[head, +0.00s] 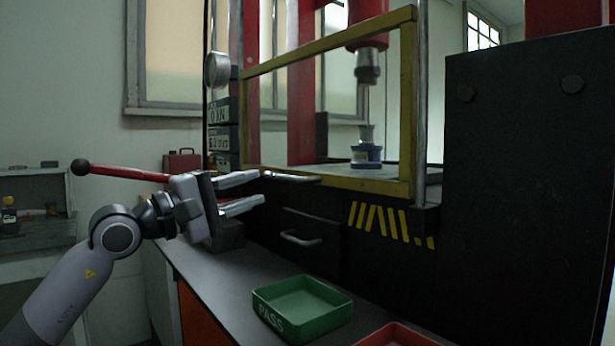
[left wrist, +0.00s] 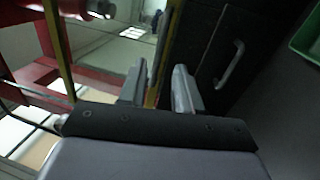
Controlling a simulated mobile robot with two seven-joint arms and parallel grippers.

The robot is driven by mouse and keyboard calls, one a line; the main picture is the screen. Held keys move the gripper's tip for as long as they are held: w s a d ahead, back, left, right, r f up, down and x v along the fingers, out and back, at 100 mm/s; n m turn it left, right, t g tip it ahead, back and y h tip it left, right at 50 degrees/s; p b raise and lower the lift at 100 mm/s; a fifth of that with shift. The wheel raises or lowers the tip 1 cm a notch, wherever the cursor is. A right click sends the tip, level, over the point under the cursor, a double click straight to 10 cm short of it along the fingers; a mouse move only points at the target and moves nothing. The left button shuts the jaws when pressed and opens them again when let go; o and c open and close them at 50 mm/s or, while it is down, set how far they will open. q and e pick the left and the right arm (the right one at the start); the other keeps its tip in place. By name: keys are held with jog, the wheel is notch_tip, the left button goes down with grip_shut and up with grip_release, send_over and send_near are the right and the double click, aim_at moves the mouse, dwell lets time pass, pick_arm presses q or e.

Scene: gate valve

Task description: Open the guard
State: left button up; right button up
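The guard is a yellow-framed clear panel (head: 345,183) in front of the press, with its bottom rail down at the level of the press bed. A silver bar handle (head: 292,177) sits low on the guard's left part. My left gripper (head: 260,188) is open and empty, its fingertips just left of that handle and apart from it. In the left wrist view, the yellow guard rail (left wrist: 168,45) runs away beyond the gap between my open fingers (left wrist: 160,85). My right gripper is not in view.
A drawer handle (head: 301,239) lies below the guard. A green PASS tray (head: 303,308) and a red tray (head: 398,337) stand on the bench in front. A red lever (head: 125,173) with a black knob is behind my left arm. A dark cabinet (head: 530,190) blocks the right.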

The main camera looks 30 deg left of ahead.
aim_at(279, 178)
pick_arm(q)
jog(key=shift+w+r+p, duration=0.2)
jog(key=shift+w+r, duration=0.05)
jog(key=shift+w, duration=0.2)
jog(key=shift+w+r+p, duration=0.2)
jog(key=shift+w, duration=0.25)
jog(key=p+x, duration=0.1)
jog(key=x, duration=0.4)
jog(key=shift+d+p, duration=0.1)
jog(key=shift+p, duration=0.3)
jog(key=shift+w+d+f, duration=0.1)
jog(key=shift+w+d, duration=0.05)
jog(key=shift+w, duration=0.2)
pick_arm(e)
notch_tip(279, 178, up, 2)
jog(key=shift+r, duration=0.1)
pick_arm(q)
jog(key=shift+c, duration=0.3)
grip_shut()
